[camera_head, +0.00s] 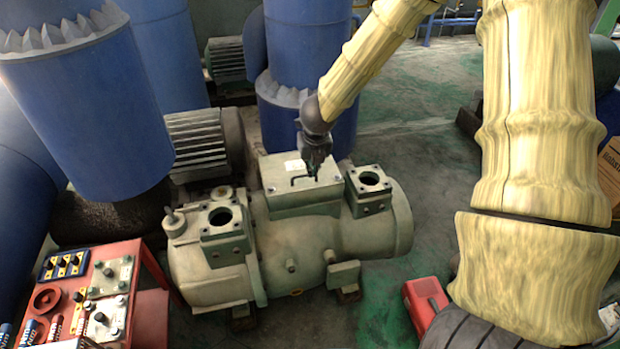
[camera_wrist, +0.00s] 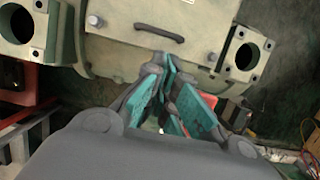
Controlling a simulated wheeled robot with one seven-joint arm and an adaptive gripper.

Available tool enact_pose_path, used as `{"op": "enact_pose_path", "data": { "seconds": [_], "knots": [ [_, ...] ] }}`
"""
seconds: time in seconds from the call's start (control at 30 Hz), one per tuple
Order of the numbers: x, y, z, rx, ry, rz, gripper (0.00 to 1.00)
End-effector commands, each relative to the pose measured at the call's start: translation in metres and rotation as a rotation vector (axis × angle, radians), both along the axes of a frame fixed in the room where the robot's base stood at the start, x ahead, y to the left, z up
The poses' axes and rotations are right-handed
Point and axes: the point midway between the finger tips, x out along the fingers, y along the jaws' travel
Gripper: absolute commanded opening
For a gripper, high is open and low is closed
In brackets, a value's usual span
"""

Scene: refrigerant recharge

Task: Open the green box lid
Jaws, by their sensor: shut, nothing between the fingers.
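The pale green box (camera_head: 300,200) sits on top of the green compressor, between two square flanged ports. Its lid (camera_head: 275,172) is closed and carries a dark bar handle (camera_head: 293,184). In the wrist view the lid (camera_wrist: 120,20) and its handle (camera_wrist: 160,35) show at the top. My gripper (camera_head: 313,174) points down at the box, close to the handle. In the wrist view my gripper's fingertips (camera_wrist: 163,65) are together with nothing between them, just below the handle in the picture. I cannot tell whether they touch the box.
The flanged ports (camera_head: 370,182) and (camera_head: 222,222) rise on either side of the box. A red cart (camera_head: 140,290) with tools and gauges stands at the lower left. Large blue pipes (camera_head: 105,130) stand behind. A red case (camera_head: 425,303) lies on the floor to the right.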

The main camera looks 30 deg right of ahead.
Motion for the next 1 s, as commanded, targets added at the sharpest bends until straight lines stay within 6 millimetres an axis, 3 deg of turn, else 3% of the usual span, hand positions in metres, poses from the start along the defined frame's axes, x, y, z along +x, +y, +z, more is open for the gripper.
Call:
{"op": "enact_pose_path", "data": {
  "seconds": [0.8,1.0],
  "knots": [
    [0.023,-0.008,-0.085,-0.004,0.002,0.006,0.00],
    [0.027,-0.010,-0.094,-0.004,0.002,0.006,0.00]
  ]
}}
